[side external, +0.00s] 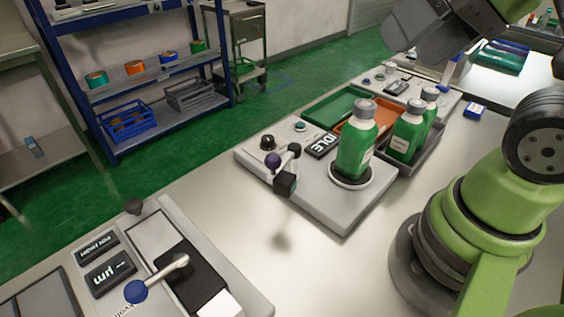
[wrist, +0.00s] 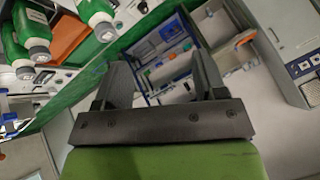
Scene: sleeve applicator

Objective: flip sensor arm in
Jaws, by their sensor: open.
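The sleeve applicator (side external: 325,205) is a pale flat unit on the bench, with an "IDLE" display. At its left front is what looks like the sensor arm (side external: 293,158), a short grey link with a purple ball and a black block (side external: 285,184) at its end. The block sticks out to the side, apart from the green bottle (side external: 356,145) standing upright on the round seat. My gripper (wrist: 162,78) is open and empty in the wrist view. In the side view my dark wrist is high at the upper right, well away from the sensor arm. I cannot make out the sensor arm in the wrist view.
More green bottles (side external: 406,134) stand in a grey tray behind the seat, beside an orange tray (side external: 358,128) and a green tray (side external: 333,106). A second unit (side external: 135,270) with a blue-knobbed lever is at front left. The bench between the units is clear.

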